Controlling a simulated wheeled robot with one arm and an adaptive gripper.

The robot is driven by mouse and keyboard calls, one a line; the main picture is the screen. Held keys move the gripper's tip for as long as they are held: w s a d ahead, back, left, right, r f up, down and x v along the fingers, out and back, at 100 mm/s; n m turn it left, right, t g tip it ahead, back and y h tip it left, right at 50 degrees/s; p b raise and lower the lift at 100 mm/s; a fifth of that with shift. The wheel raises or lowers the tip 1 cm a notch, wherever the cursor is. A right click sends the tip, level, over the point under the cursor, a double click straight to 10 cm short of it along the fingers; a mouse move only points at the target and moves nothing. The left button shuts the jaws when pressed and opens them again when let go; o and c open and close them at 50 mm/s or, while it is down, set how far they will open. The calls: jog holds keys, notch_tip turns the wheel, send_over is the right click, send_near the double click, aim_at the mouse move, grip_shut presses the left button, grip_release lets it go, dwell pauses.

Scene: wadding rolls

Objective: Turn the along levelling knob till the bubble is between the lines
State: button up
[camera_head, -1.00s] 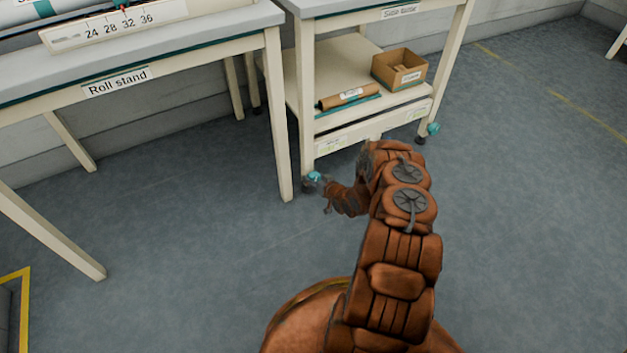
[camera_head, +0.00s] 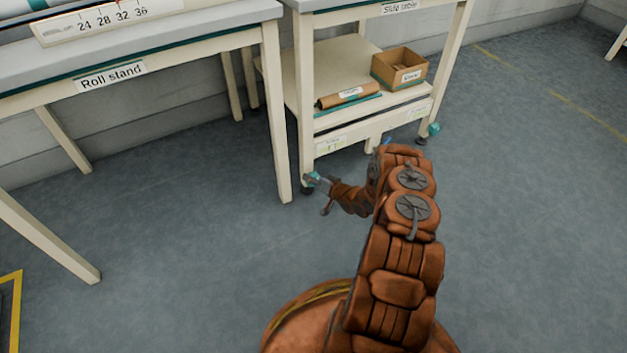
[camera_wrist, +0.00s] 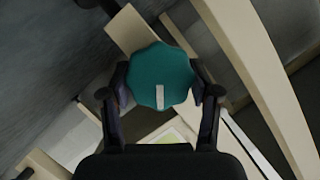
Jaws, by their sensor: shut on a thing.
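A teal scalloped levelling knob (camera_wrist: 160,75) with a white mark on its face sits between my two fingers in the wrist view. The mark stands nearly upright, tilted slightly. In the head view this knob (camera_head: 313,176) is low at the side table's near left leg. My gripper (camera_head: 319,181) reaches it from the right; in the wrist view my gripper (camera_wrist: 160,93) is shut on its sides. Pale labels sit on the side table's lower rail (camera_head: 372,126), too small to read. I cannot make out the bubble or its lines.
A second teal knob (camera_head: 434,129) is at the side table's right leg. The lower shelf holds a brown roll (camera_head: 348,96) and a cardboard box (camera_head: 400,68). The roll stand (camera_head: 190,53) stands to the left. The floor in front is clear.

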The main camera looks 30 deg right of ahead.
jog(key=o, duration=1.2)
jog(key=shift+c, duration=0.2)
jog(key=shift+s, duration=0.1)
jog(key=v, duration=1.1)
jog(key=shift+s, duration=0.4)
jog(key=shift+d+r, duration=0.1)
jog(key=shift+d, duration=0.05)
